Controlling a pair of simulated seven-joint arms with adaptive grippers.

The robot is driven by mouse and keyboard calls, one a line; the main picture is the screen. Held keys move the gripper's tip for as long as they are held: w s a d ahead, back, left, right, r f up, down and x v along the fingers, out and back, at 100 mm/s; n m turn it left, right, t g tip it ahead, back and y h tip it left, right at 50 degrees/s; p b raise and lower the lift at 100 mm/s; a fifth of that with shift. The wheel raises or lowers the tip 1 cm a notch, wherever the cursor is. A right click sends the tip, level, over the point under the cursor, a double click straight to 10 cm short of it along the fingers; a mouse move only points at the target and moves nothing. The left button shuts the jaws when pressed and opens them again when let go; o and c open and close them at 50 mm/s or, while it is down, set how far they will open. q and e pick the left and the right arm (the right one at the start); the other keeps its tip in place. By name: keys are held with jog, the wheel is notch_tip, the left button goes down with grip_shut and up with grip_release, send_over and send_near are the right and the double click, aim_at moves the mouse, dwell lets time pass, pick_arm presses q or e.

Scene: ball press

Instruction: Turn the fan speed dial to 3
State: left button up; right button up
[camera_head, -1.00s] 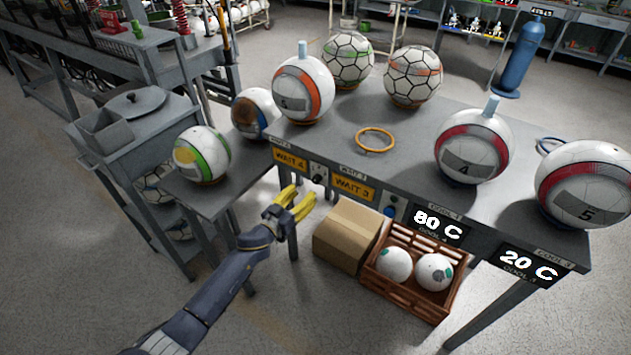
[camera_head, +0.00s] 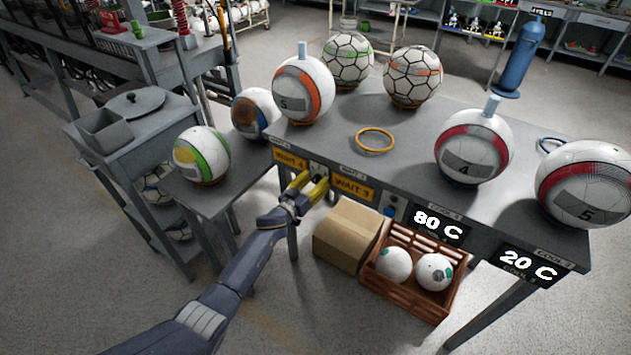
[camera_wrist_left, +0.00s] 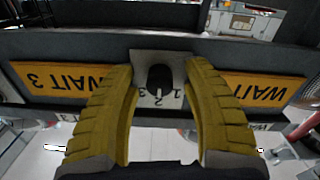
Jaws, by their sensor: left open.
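The fan speed dial (camera_wrist_left: 160,79) is a black knob on a light plate with numbers, on the front edge of the table. My left gripper (camera_head: 312,183) has yellow fingers and is open in front of the dial. In the left wrist view the fingers (camera_wrist_left: 163,100) stand on either side of the knob, apart from it. In the head view the fingers partly cover the dial. My right gripper is not in view.
The WAIT 3 sign (camera_head: 353,188) and WAIT 4 sign (camera_head: 290,160) flank the dial. Below are a cardboard box (camera_head: 346,235) and a crate (camera_head: 405,293) with balls. Several balls and an orange ring (camera_head: 375,139) rest on the tabletop (camera_head: 400,165).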

pick_arm(q)
grip_shut()
dwell(0.5)
jog(key=m, duration=0.4)
jog(key=shift+m, duration=0.3)
jog(key=m, duration=0.5)
jog(key=shift+m, duration=0.3)
dwell(0.4)
grip_release()
jog(key=v, duration=1.2)
